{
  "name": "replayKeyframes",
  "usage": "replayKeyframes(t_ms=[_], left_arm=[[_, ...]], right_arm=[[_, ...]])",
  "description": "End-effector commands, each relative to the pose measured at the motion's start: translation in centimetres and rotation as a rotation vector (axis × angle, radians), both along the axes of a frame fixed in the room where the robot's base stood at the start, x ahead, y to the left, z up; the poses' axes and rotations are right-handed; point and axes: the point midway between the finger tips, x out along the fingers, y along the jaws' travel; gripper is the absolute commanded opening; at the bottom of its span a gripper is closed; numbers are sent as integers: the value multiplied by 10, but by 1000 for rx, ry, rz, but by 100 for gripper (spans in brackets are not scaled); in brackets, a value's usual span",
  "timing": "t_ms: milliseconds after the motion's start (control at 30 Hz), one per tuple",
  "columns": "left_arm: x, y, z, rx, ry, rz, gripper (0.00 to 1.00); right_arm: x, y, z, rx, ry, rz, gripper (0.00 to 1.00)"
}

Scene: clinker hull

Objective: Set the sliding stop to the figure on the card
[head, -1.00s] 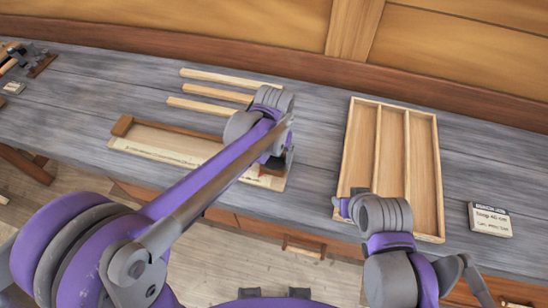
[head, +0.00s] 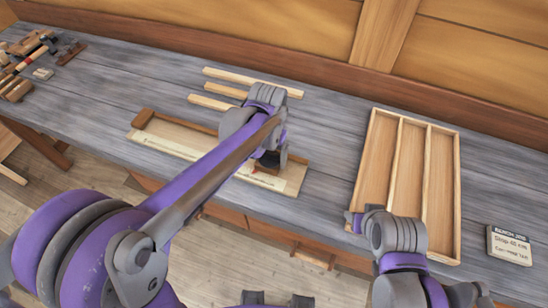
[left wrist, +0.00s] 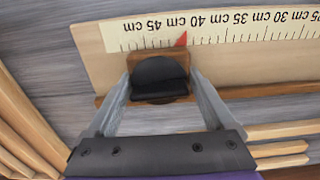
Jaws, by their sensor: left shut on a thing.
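The jig is a pale wooden board with a centimetre scale (head: 170,145), lying on the bench; its scale fills the top of the left wrist view (left wrist: 280,30). The sliding stop (left wrist: 138,64) is a brown block with a dark round knob (left wrist: 160,78). My left gripper (left wrist: 162,75) is shut on the knob.
Wooden strips (head: 252,82) lie behind the jig. A wooden tray with three long compartments (head: 457,200) lies between jig and card. Tools (head: 28,58) lie at the far left. Bare bench shows between jig and tray.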

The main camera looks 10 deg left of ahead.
Motion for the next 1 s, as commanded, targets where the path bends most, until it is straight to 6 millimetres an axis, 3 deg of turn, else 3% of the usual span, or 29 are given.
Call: replayKeyframes(t_ms=[67, 100, 133, 467, 1000], left_arm=[[0, 0, 0, 1, 0, 0, 0], [0, 0, 0, 0, 0, 0, 94], [0, 0, 0, 0, 0, 0, 100], [0, 0, 6, 0, 0, 0, 100], [0, 0, 99, 0, 0, 0, 100]], right_arm=[[0, 0, 0, 0, 0, 0, 50], [0, 0, 0, 0, 0, 0, 50], [0, 0, 0, 0, 0, 0, 50], [0, 0, 1, 0, -1, 0, 50], [4, 0, 8, 0, -7, 0, 50]])
